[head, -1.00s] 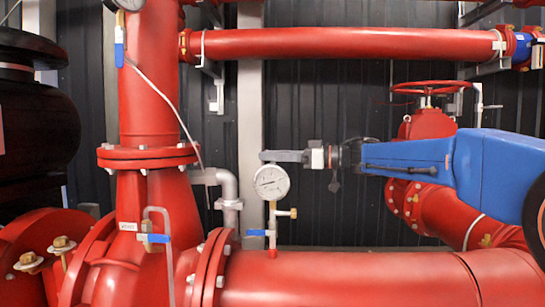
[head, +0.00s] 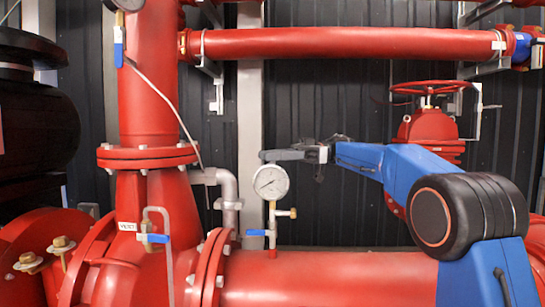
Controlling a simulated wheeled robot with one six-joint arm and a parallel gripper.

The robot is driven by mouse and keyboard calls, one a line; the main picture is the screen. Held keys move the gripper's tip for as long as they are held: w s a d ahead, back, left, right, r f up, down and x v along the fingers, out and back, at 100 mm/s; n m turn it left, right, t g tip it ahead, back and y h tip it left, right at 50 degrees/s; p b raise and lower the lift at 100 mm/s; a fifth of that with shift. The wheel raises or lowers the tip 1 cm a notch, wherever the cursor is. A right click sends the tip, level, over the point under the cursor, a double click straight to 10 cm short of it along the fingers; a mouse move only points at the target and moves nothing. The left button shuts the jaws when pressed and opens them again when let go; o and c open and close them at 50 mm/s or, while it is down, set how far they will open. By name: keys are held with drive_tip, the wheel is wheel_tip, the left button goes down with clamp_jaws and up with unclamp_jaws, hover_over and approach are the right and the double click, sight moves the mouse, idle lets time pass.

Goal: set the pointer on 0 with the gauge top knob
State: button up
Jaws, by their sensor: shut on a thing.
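The gauge (head: 271,182) is a round white dial on a brass stem above the large red pipe. Its thin dark pointer seems to lie toward the lower left of the dial; the numbers are too small to read. My gripper (head: 270,156) reaches in from the right and is shut at the top edge of the gauge. The top knob is hidden between its fingers. My blue arm extends to the right behind it.
A blue-handled valve (head: 258,233) sits on the stem below the gauge. A red handwheel (head: 430,87) stands at the right. A grey elbow pipe (head: 226,190) is close left of the gauge. A horizontal red pipe (head: 340,43) runs above.

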drive_tip(key=shift+r, duration=0.1)
idle(0.4)
drive_tip(key=o, duration=1.1)
drive_tip(key=shift+c, duration=0.2)
